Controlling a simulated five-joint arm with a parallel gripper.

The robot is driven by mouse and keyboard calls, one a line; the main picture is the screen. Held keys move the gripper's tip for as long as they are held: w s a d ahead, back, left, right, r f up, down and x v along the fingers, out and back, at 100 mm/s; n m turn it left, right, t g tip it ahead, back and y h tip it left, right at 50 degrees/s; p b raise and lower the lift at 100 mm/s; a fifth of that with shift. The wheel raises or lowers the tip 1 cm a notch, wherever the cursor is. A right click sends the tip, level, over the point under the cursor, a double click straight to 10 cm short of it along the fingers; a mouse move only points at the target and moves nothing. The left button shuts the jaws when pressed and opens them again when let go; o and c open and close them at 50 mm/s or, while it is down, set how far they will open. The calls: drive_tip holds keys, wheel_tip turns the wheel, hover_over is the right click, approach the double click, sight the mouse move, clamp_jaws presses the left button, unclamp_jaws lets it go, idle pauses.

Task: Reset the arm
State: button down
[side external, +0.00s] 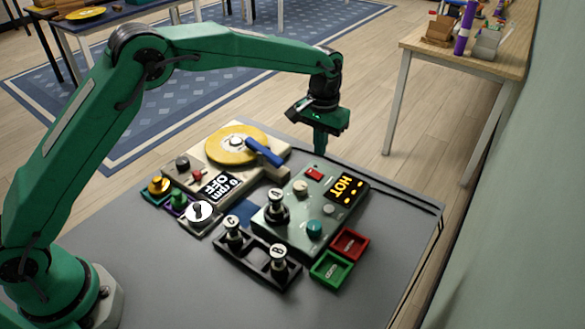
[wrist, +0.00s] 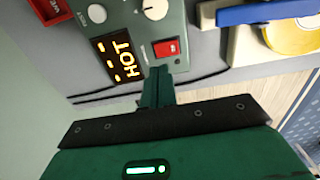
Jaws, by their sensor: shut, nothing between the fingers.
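My gripper (side external: 321,145) is green and shut with nothing in it. In the side view it hangs pointing down over the far edge of the grey table (side external: 376,236), behind the green control box (side external: 295,238). In the wrist view the closed fingers (wrist: 157,85) are near the box's red switch (wrist: 166,48). I cannot tell whether they touch anything. The box's display (wrist: 118,57) reads HOT. My arm is stretched out over the table from the left.
A cream machine with a yellow disc (side external: 232,146) and blue handle (side external: 264,152) stands left of the box. A black rack (side external: 256,262) with labelled knobs stands in front. Red (side external: 349,244) and green (side external: 331,269) trays sit at right. The table's front right is clear.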

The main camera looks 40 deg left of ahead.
drive_tip(key=shift+r, duration=0.15)
drive_tip(key=s+a+r+t, duration=0.3)
drive_tip(key=s+a+r, duration=0.8)
drive_tip(key=s+r, duration=0.4)
drive_tip(key=s+a+t, duration=0.1)
drive_tip(key=s+a, duration=0.2)
drive_tip(key=s, duration=0.6)
drive_tip(key=s+a+f+t, duration=0.1)
drive_tip(key=s+a, duration=0.2)
drive_tip(key=s, duration=0.7)
drive_tip(key=shift+a+t, duration=0.3)
drive_tip(key=shift+a, duration=0.05)
